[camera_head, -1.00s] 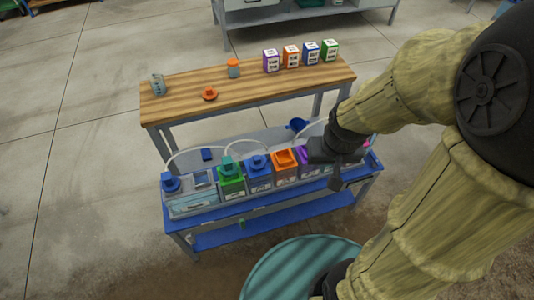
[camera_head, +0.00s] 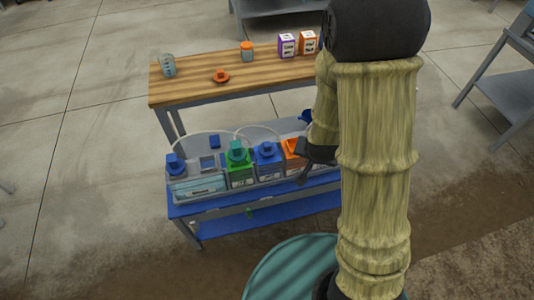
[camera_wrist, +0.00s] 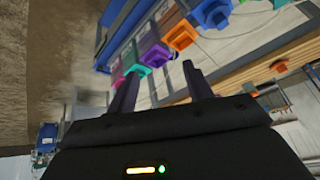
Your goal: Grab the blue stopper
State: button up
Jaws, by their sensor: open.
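Two blue stoppers show in the head view: one (camera_head: 267,152) sits on the blue container in the middle of the row, the other (camera_head: 175,163) on the clear tank at the left end. A blue stopper (camera_wrist: 212,13) also shows at the top of the wrist view, beyond and right of the fingers. My gripper (camera_head: 303,174) is beside the orange-topped container (camera_head: 293,150), right of the middle blue stopper. In the wrist view my gripper (camera_wrist: 162,88) is open, with nothing held between its fingers.
A green container with a teal stopper (camera_head: 238,152) stands left of the blue one. Thin hoses arch behind the row. A small blue block (camera_head: 214,141) lies behind. The wooden bench (camera_head: 190,92) holds an orange piece (camera_head: 220,77), a jar (camera_head: 247,52) and boxes. My arm hides the right end.

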jog(key=w+a+f+t+h+b, duration=0.1)
jog(key=w+f+t+b, duration=0.15)
jog(key=f, duration=0.45)
jog(key=w+a+f+t+h+b, duration=0.1)
jog(key=f+t+b, duration=0.25)
jog(key=f, duration=0.45)
jog(key=s+a+f+n+t+y+b, duration=0.2)
jog(key=a+f+n+t+y+b, duration=0.1)
jog(key=a+n+t+y+b, duration=0.2)
jog(key=a+n+y+b, duration=0.1)
jog(key=a+y, duration=0.1)
jog(key=a, duration=0.1)
jog(key=shift+n+t+y+b, duration=0.3)
jog(key=shift+n+y+b, duration=0.05)
jog(key=shift+n+y, duration=0.05)
